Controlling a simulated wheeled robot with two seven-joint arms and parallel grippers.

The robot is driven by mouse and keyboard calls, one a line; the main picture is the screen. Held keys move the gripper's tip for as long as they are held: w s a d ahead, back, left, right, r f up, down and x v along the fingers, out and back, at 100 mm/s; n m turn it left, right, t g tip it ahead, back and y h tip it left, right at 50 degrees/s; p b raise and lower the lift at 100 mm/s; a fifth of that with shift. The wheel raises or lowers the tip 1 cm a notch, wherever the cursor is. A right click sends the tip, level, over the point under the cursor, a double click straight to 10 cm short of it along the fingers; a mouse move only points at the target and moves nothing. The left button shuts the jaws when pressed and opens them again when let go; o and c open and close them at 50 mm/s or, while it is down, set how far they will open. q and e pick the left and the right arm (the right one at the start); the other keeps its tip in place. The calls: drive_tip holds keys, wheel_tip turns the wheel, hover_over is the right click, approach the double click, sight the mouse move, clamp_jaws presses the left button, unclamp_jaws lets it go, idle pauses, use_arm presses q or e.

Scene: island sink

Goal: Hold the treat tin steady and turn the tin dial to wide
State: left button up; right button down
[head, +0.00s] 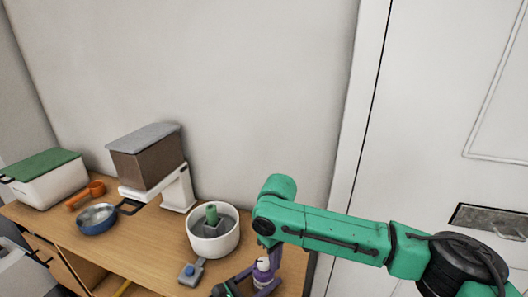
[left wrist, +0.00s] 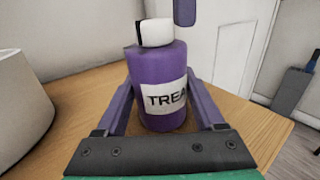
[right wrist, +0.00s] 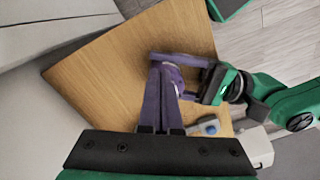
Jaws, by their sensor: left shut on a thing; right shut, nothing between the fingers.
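The treat tin (left wrist: 162,90) is a purple cylinder with a white label reading "TREA" and a white dial (left wrist: 155,32) on top. It stands upright on the wooden counter; in the head view the tin's top (head: 263,264) shows at the bottom. My left gripper (left wrist: 165,105) is shut on the tin's body, one purple finger on each side. My right gripper (right wrist: 168,72) is shut and empty, pointing down close over the tin. One of its fingertips shows above and right of the dial in the left wrist view. Contact with the dial is unclear. The dial's setting cannot be read.
A white round bowl with a green-topped centre (head: 213,235) stands left of the tin. A grey piece with a blue knob (head: 190,272) lies before it. A brown dispenser (head: 147,160), blue bowl (head: 97,219), orange scoop (head: 86,195) and green-lidded bin (head: 45,178) stand farther left.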

drive_tip(key=shift+w+a, duration=0.2)
drive_tip(key=shift+a, duration=0.2)
idle(0.6)
drive_tip(key=shift+s+a, duration=0.4)
drive_tip(key=shift+s, duration=0.05)
wheel_tip(320, 180, up, 6)
drive_tip(key=shift+s+d, duration=0.25)
drive_tip(key=shift+s, duration=0.1)
idle(0.4)
use_arm(q)
drive_tip(key=o, duration=1.5)
